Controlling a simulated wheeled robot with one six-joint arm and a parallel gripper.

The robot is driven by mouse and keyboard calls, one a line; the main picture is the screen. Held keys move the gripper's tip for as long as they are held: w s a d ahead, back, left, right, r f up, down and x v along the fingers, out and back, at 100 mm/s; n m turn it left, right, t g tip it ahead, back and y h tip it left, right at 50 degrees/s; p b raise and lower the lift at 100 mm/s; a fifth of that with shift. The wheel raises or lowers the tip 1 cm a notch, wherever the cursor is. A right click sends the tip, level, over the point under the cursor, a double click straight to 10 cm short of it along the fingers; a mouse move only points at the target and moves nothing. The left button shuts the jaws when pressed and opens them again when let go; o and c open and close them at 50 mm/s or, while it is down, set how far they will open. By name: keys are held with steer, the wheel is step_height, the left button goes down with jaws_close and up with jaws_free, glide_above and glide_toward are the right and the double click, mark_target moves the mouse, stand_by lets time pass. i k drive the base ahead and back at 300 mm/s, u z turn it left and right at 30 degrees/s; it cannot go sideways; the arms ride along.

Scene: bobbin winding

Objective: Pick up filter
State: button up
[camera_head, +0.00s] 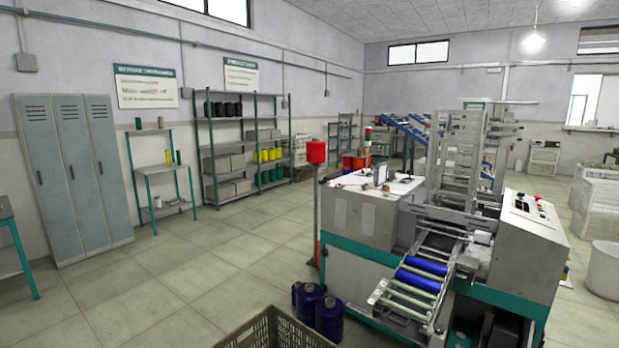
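I cannot make out a filter for certain in the head view. Small items stand on top of the grey winding machine (357,215), but they are too small to tell apart. Small upright items also stand on the green-legged side table (163,168) by the left wall. My gripper and arm are not in view.
Grey lockers (75,172) and a shelf rack (205,148) line the left wall. The tiled floor between is clear.

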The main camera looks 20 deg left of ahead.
mark_target(380, 173)
steer(key=u, duration=1.1)
steer(key=k, duration=1.1)
steer(key=u, duration=1.1)
steer(key=i, duration=2.6)
steer(key=z, duration=0.3)
steer(key=i, duration=2.35)
steer(key=z, duration=0.35)
steer(key=i, duration=2.55)
steer(key=z, duration=1.1)
steer(key=i, duration=1.9)
steer(key=z, duration=1.1)
